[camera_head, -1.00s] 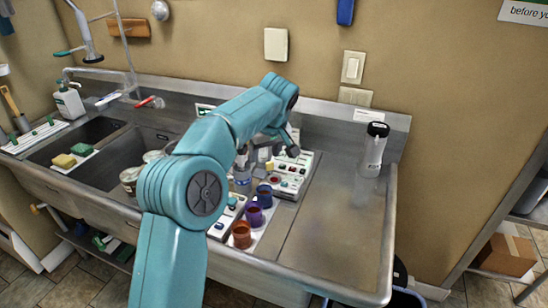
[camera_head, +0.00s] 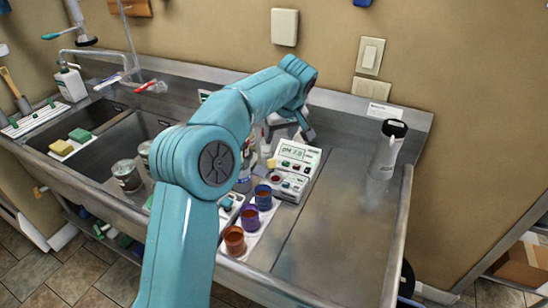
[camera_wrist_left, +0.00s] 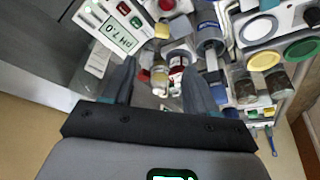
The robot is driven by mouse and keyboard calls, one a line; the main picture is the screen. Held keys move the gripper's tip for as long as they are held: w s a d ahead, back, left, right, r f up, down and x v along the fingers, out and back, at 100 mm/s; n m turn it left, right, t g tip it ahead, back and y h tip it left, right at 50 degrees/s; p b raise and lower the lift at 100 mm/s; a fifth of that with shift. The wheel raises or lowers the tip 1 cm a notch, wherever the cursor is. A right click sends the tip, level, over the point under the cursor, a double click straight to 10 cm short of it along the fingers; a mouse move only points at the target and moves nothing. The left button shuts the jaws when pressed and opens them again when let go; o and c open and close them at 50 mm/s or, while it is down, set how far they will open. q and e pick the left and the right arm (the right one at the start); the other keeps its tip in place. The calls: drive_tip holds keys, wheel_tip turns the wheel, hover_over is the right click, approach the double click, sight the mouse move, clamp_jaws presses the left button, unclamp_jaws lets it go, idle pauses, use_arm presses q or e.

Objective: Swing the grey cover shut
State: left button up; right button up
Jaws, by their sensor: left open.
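I cannot pick out the grey cover with certainty in either view; my left arm hides part of the equipment behind it. A white pH meter (camera_head: 294,168) with a lit "pH 7.0" display and buttons stands on the steel counter. It also shows at the upper left of the left wrist view (camera_wrist_left: 105,27). My left gripper (camera_head: 290,131) is behind the meter in the head view, partly hidden by its own arm. In the left wrist view my left gripper (camera_wrist_left: 157,88) has its fingers apart, with small bottles beyond them and nothing clearly held. My right gripper is not in view.
Blue, purple and orange cups (camera_head: 250,217) stand in a row in front of the meter. A clear bottle with a black cap (camera_head: 387,150) stands at the right. Sink basins (camera_head: 90,160) lie left. The counter's right half (camera_head: 340,225) is mostly clear.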

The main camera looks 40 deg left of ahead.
sight(272, 161)
use_arm(q)
drive_tip(key=p+x, duration=0.1)
drive_tip(key=x, duration=0.8)
drive_tip(key=p+x, duration=0.1)
drive_tip(key=x, duration=0.4)
drive_tip(key=shift+s+f+p, duration=0.15)
drive_tip(key=shift+s+p, duration=0.1)
drive_tip(key=shift+p, duration=0.05)
drive_tip(key=shift+w+a+f, duration=0.1)
drive_tip(key=shift+w+f, duration=0.1)
drive_tip(key=shift+f, duration=0.1)
drive_tip(key=shift+s+r, duration=0.25)
drive_tip(key=shift+s, duration=0.05)
drive_tip(key=shift+c, duration=0.3)
drive_tip(key=shift+w+f, duration=0.1)
clamp_jaws()
